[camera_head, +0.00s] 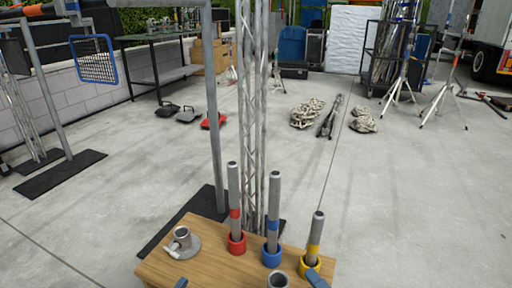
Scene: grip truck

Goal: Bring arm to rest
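Neither of my grippers can be made out in the head view. Two small blue-grey pieces show at the bottom edge, at the table's front; I cannot tell whether they are parts of me. The wooden table (215,270) stands in front of me. On it are three upright grey tubes in collars: one with a red band in a red collar (236,244), one with a blue band in a blue collar (271,256), and one with a yellow band in a yellow collar (311,265).
A grey cup-like piece (182,239) sits on a round plate at the table's left. A metal truss (252,120) and a grey post (212,120) rise behind the table. Concrete floor (410,210) at right is clear.

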